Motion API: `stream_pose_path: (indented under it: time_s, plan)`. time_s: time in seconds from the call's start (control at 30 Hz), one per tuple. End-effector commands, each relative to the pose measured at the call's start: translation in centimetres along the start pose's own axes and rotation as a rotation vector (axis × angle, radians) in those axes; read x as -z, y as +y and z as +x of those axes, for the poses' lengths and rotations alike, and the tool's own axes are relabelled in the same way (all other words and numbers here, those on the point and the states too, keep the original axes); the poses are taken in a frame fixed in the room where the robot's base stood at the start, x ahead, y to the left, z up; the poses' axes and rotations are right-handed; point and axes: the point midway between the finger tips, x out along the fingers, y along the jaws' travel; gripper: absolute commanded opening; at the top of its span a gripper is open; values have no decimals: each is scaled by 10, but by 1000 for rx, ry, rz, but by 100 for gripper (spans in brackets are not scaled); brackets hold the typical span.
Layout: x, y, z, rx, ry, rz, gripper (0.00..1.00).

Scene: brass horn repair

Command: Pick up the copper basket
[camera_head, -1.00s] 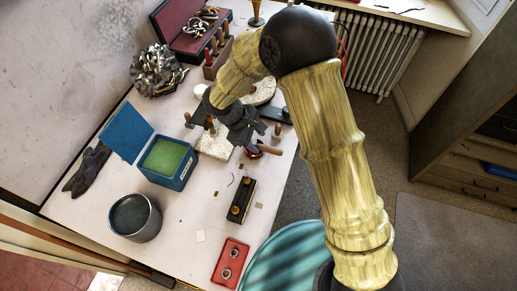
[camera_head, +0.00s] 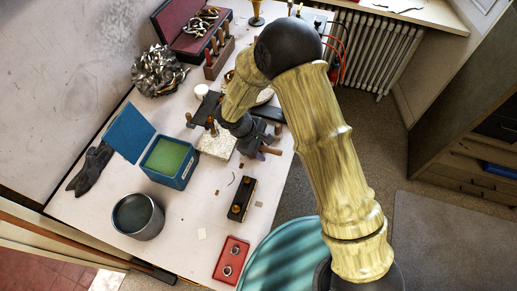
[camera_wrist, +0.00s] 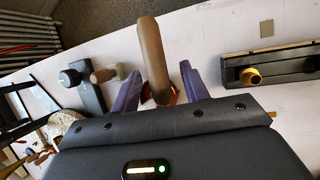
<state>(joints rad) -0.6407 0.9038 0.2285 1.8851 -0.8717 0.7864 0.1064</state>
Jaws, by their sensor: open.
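A brown wooden handle (camera_wrist: 152,55) with a small patch of shiny copper (camera_wrist: 173,96) at its near end shows in the wrist view. This seems to be the copper basket; most of its bowl is hidden behind my gripper's body. In the head view only the handle (camera_head: 270,150) shows, near the table's right edge. My gripper (camera_wrist: 161,72) is open, with one purple finger on each side of the handle's near end. I cannot tell whether either finger touches it. My gripper (camera_head: 256,145) is low over the table in the head view.
A black block with brass knobs (camera_head: 241,200) lies nearby, also in the wrist view (camera_wrist: 285,64). A blue box with green contents (camera_head: 168,160), a grey pot (camera_head: 138,216) and a red tray (camera_head: 231,261) stand on the white table (camera_head: 190,215). A pale pad (camera_head: 216,145) lies beside my gripper.

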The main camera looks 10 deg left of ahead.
Motion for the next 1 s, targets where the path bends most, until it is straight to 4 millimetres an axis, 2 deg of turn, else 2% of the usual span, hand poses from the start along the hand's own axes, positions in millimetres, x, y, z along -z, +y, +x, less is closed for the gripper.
stream_pose_path:
  time_s: [0.1,0.3,0.33,0.73,0.87,1.0]
  plan:
    - [0,0,0,0,0,0,43]
    - [0,0,0,0,0,0,4]
    - [0,0,0,0,0,0,0]
    - [-2,2,-6,-2,1,2,0]
    - [-7,5,-19,-3,4,3,0]
    - [-16,10,-41,-4,4,4,0]
